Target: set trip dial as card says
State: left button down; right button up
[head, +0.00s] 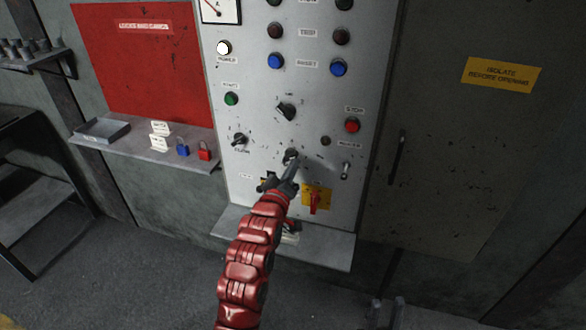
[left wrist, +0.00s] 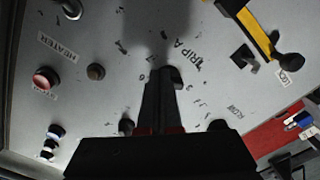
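The trip dial (head: 291,154) is a small dark knob low on the grey panel, with my left gripper (head: 287,176) reaching up to it. In the left wrist view the dial (left wrist: 176,77) has a printed ring of numbers and a "TRIP A" label. My left gripper's fingers (left wrist: 163,85) are close together at the knob and look shut on it; they hide part of it and its pointer. A pale card-like piece (head: 290,238) lies on the ledge under the panel, partly behind my arm; its writing is unreadable. My right gripper (head: 388,310) shows dimly at the bottom edge.
Near the dial are a black rotary switch (head: 287,111), a red stop button (head: 352,125), a toggle lever (head: 346,170) and a red-handled switch on yellow (head: 315,199). A left shelf (head: 140,148) holds small white signs and blue and red padlocks.

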dwell(0.5)
pick_arm(q)
jog(key=shift+s+d+f, duration=0.25)
jog(key=shift+s+f, duration=0.1)
jog(key=shift+f, duration=0.05)
jog(key=v, duration=0.8)
jog(key=shift+b, duration=0.3)
